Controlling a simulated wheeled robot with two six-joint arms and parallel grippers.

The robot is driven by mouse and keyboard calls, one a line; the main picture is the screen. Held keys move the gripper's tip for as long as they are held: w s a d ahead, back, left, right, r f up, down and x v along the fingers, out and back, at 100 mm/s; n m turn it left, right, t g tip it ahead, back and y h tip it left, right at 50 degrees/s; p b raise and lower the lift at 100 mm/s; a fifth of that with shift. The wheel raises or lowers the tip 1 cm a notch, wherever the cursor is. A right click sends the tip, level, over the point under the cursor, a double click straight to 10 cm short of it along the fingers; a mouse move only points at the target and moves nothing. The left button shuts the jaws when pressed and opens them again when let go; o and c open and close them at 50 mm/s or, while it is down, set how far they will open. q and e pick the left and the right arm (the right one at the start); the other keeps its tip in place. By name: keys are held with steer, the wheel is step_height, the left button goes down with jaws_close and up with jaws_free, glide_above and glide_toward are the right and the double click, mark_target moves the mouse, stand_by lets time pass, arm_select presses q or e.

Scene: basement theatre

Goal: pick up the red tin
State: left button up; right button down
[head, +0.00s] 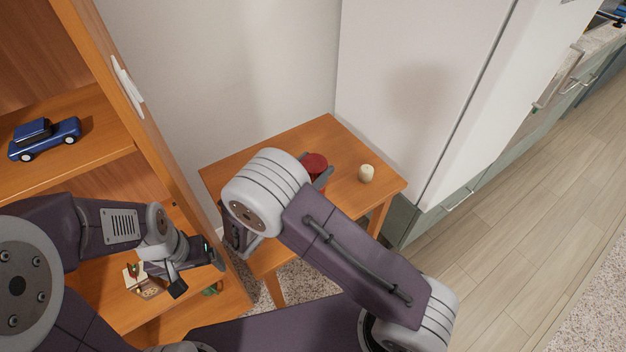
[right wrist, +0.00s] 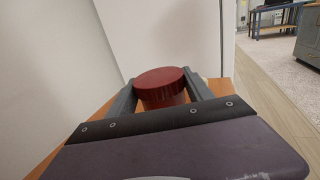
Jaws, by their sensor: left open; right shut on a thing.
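The red tin (head: 315,163) is on or just above the small wooden table, partly hidden behind my right arm in the head view. In the right wrist view the red tin (right wrist: 161,86) stands upright between the two fingers of my right gripper (right wrist: 160,92), which is shut on it. In the head view the right gripper (head: 321,176) shows only in part beside the tin. I cannot tell whether the tin's base touches the table. My left gripper (head: 196,278) is open and empty, at the left in front of the wooden shelf unit.
The wooden table (head: 262,147) also holds a cream candle (head: 366,173) right of the tin. A white fridge (head: 420,90) stands behind it at the right. The shelf unit (head: 75,110) at the left holds a blue toy car (head: 45,138). Open floor (head: 530,190) lies at the right.

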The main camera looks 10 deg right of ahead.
steer(key=shift+r+p, duration=0.3)
steer(key=shift+r, duration=0.25)
step_height(320, 180, up, 3)
steer(key=shift+f+p, duration=0.1)
steer(key=shift+p, duration=0.35)
steer(key=s+d+r+p, duration=0.2)
steer(key=s+d+r, duration=0.5)
steer(key=s, duration=0.2)
steer(key=shift+d, duration=0.3)
steer(key=shift+w, duration=0.1)
